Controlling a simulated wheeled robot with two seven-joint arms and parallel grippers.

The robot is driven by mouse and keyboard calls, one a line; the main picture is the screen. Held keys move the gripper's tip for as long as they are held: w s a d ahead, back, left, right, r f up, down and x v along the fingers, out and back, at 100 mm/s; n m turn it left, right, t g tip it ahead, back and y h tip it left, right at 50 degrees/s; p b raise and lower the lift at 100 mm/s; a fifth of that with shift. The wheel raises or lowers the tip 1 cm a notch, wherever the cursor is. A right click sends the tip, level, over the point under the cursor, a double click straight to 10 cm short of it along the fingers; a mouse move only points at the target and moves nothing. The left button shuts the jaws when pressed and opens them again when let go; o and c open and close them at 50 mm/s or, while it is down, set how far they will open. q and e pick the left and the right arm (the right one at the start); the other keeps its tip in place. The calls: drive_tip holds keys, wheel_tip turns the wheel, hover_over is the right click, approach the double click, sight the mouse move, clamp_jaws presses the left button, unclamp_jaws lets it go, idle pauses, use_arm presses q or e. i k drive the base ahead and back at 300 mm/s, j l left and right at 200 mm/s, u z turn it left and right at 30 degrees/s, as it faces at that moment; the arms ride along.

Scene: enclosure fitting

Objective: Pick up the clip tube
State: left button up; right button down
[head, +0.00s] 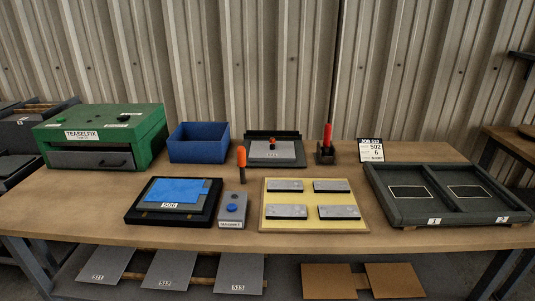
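Two upright tube-like things show in the head view, and no label tells which is the clip tube. A red tube (327,135) stands upright in a small black holder (326,155) at the back of the table, right of centre. An orange-topped stick with a dark lower end (241,158) stands near the middle, behind a grey box with a blue button. Neither of my grippers is in view, and nothing touches either thing.
On the table (300,240) are a green machine (150,125), blue bin (190,155), dark panel with an orange knob (273,158), blue-covered tray (145,218), grey button box (232,212), yellow board with metal plates (270,222), job card (371,152) and two-bay tray (440,215).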

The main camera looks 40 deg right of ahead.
sight(242, 149)
drive_tip(key=i+j, duration=0.35)
drive_tip(key=i+j+z, duration=0.7)
drive_tip(key=j+z, duration=0.15)
drive_tip(key=z, duration=0.15)
